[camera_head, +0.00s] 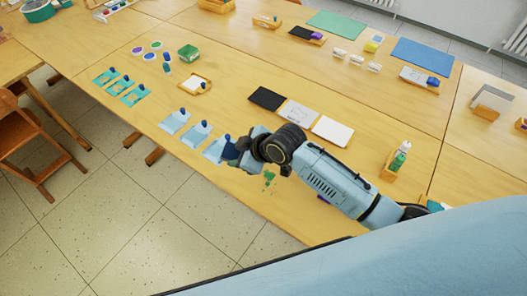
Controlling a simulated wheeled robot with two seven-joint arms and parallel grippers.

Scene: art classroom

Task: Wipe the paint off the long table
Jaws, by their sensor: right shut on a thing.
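The long wooden table (233,115) runs diagonally through the view. A green paint patch (269,177) with small splatters lies on it near the front edge, just below my right gripper. A small purple patch (322,198) shows beside my right forearm, partly hidden. My right gripper (236,150) is low over the table at the rightmost of three light blue sheets (213,153). My left gripper is not in view.
Light blue sheets with blue items (174,121) lie left of the gripper. Black, grey and white panels (332,131) lie behind my arm. A wooden holder with bottles (397,160) stands right. Teal sheets (134,95) and paint pots lie farther left. Bare tabletop surrounds the green patch.

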